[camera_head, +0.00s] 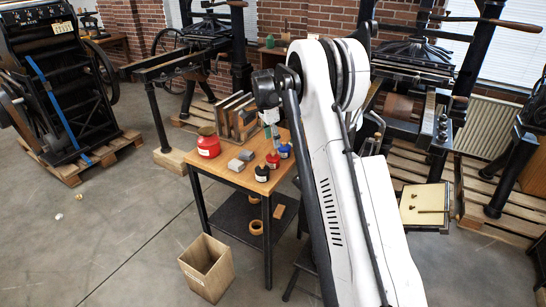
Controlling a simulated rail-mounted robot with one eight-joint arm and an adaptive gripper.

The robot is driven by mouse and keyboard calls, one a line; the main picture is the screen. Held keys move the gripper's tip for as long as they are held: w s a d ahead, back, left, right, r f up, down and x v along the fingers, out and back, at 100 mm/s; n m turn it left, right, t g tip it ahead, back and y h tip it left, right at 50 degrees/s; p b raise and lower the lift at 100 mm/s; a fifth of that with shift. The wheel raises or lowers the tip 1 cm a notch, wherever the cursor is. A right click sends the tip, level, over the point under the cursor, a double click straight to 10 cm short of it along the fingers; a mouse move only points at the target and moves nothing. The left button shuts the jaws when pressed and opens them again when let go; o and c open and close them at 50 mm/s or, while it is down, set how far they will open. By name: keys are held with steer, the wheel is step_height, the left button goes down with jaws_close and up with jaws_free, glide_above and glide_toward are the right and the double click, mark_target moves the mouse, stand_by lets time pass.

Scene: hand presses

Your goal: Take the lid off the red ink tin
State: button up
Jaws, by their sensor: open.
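A squat red tin with a pale label (208,150) stands upright near the left back edge of the wooden table (232,178). My white arm rises through the middle of the view, to the right of the tin.
Grey blocks (237,165), a black ink bottle (262,174), a red one (272,161) and a blue one (284,152) stand right of the tin. An upright rack (236,118) stands behind. A cardboard box (206,268) is on the floor; presses stand around.

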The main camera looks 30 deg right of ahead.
mark_target(273, 152)
steer(key=shift+w+d+f, duration=0.1)
steer(key=shift+f, duration=1.7)
steer(key=shift+w+d+f, duration=0.1)
steer(key=shift+f, duration=1.65)
steer(key=c, duration=1.2)
jaws_close()
